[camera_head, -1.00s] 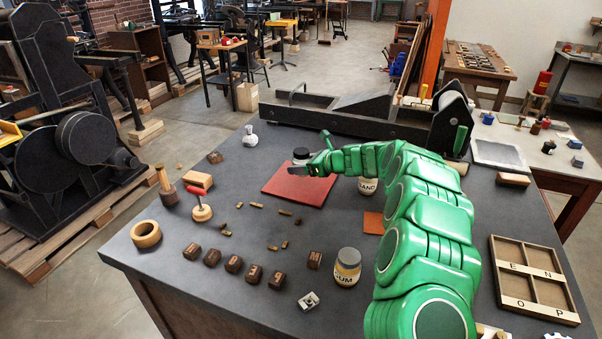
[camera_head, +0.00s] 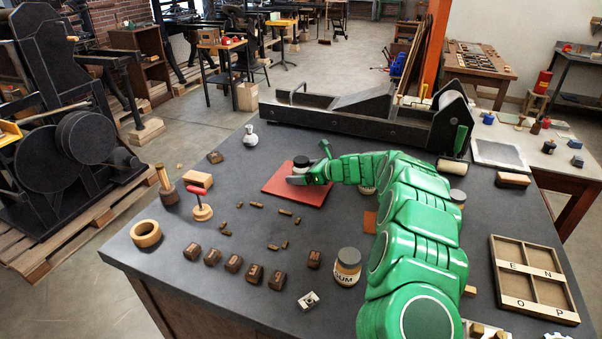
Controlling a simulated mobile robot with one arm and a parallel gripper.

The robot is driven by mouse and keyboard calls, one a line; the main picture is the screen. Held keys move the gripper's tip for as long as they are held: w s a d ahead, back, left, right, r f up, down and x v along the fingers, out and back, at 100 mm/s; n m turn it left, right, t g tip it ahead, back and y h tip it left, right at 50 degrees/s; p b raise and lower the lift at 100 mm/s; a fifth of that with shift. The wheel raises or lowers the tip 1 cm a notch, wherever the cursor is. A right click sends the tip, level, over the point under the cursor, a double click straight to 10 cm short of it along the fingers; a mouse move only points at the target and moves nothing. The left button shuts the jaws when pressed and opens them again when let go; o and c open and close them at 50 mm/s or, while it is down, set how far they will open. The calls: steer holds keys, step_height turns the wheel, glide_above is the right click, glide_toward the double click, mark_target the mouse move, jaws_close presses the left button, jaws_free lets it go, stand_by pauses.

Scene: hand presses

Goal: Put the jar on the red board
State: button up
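A small jar with a dark lid (camera_head: 301,161) and a pale body shows over the middle of the red board (camera_head: 276,186), which lies flat on the dark bench top. My gripper (camera_head: 310,168) is at the jar, with one grey finger across its near side and another part standing up at its right. The jar is upright, and its lower part is hidden by the near finger. I cannot tell whether its base touches the board. The right part of the board is hidden behind my gripper.
A jar marked GUM (camera_head: 347,267) stands nearer, and another jar (camera_head: 457,197) is right of my arm. Wooden blocks (camera_head: 233,263) lie along the near left. A black press (camera_head: 370,125) crosses the back, and a divided tray (camera_head: 533,275) lies at right.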

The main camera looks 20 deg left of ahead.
steer(key=shift+d+r, duration=0.3)
steer(key=shift+d, duration=0.05)
steer(key=v, duration=1.1)
steer(key=shift+s+d, duration=0.1)
steer(key=shift+d, duration=0.05)
